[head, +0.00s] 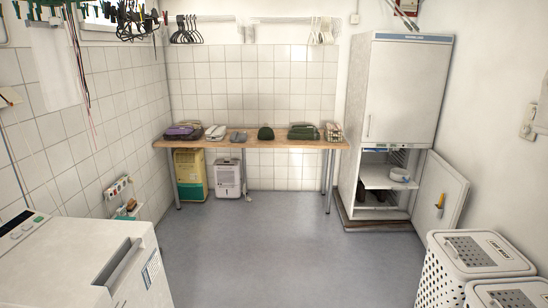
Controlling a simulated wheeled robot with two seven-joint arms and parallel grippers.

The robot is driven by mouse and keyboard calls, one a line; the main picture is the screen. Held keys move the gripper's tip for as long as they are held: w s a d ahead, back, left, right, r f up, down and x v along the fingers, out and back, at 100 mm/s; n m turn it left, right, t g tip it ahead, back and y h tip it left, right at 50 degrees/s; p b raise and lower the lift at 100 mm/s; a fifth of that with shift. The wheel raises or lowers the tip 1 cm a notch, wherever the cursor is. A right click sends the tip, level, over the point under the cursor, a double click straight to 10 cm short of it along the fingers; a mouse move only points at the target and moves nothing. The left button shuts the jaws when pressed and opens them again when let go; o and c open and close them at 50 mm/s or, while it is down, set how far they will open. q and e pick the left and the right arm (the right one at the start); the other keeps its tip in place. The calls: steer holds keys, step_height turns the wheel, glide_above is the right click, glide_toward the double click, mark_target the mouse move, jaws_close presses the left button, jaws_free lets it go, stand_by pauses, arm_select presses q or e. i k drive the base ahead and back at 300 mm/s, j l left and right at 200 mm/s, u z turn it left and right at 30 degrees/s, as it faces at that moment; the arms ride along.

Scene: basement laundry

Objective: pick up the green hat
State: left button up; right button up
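A small dark green rounded item (265,133), which looks like the green hat, sits on the long wooden table (245,144) against the far tiled wall. A wider dark green item (303,132) lies to its right; it looks like folded cloth, but it is too small to tell for sure. Neither of my grippers is in view.
Other folded clothes (183,130) lie along the table. A yellow unit (190,175) and a white unit (228,178) stand below. A fridge (400,90) with its lower door (440,195) open stands right. A white machine (75,265) and laundry baskets (478,255) flank the clear grey floor.

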mark_target(265, 132)
steer(key=i, duration=0.9)
steer(key=i+l, duration=0.15)
steer(key=i, duration=0.75)
steer(key=i+u, duration=0.1)
steer(key=i, duration=0.85)
steer(key=i+u, duration=0.3)
steer(key=i, duration=0.45)
steer(key=i+l+u, duration=0.15)
steer(key=i+u, duration=0.15)
steer(key=i, duration=0.45)
